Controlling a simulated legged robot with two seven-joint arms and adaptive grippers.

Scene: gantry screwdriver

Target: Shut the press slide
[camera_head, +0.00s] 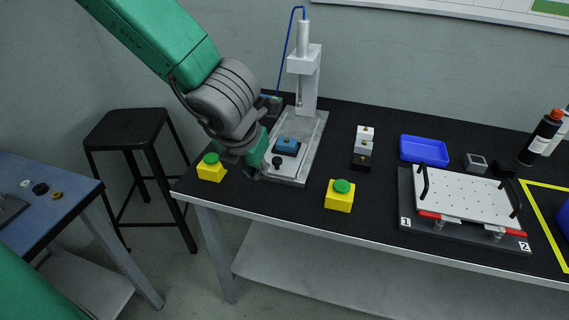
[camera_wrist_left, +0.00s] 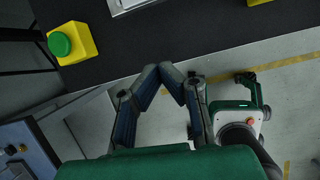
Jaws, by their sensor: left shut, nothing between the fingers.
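The press (camera_head: 303,75) stands at the back left of the black table, with a white column, a blue hose on top and a grey base plate (camera_head: 315,135). On its base sits the slide with a blue block (camera_head: 287,143) and a small black knob (camera_head: 277,161) at the front. My left gripper (camera_head: 260,173) is just left of and in front of the knob, with a visible gap. Its fingers (camera_wrist_left: 170,70) are shut and empty in the left wrist view, over the table's front edge. The press base's edge (camera_wrist_left: 128,4) shows at that view's top. My right gripper is not in view.
Yellow boxes with green buttons stand left (camera_head: 211,168) and right (camera_head: 340,195) of the press. A small block stack (camera_head: 363,148), a blue tray (camera_head: 424,150) and a white perforated plate (camera_head: 465,193) lie further right. A black stool (camera_head: 135,130) stands left.

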